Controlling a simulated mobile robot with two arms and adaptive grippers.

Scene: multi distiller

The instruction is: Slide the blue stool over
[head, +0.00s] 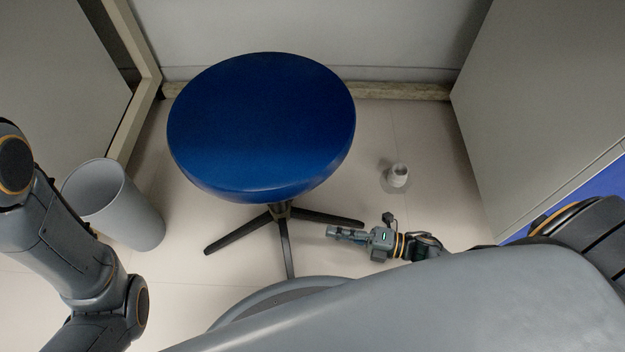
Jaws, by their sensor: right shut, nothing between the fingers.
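The blue stool (262,125) has a round blue seat on a black base (285,228) with spread legs. It stands upright on the floor near the back wall. My right gripper (332,231) is low, just right of the stool's base and close to its right-hand leg. It is shut with nothing held; I cannot tell whether it touches the leg. My left arm comes in at the left edge, but its gripper is out of view.
A grey bin (125,210) stands left of the stool. Cabinets (545,95) bound the right side and a framed cabinet (65,75) the left. Bare floor (440,190) lies right of the stool.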

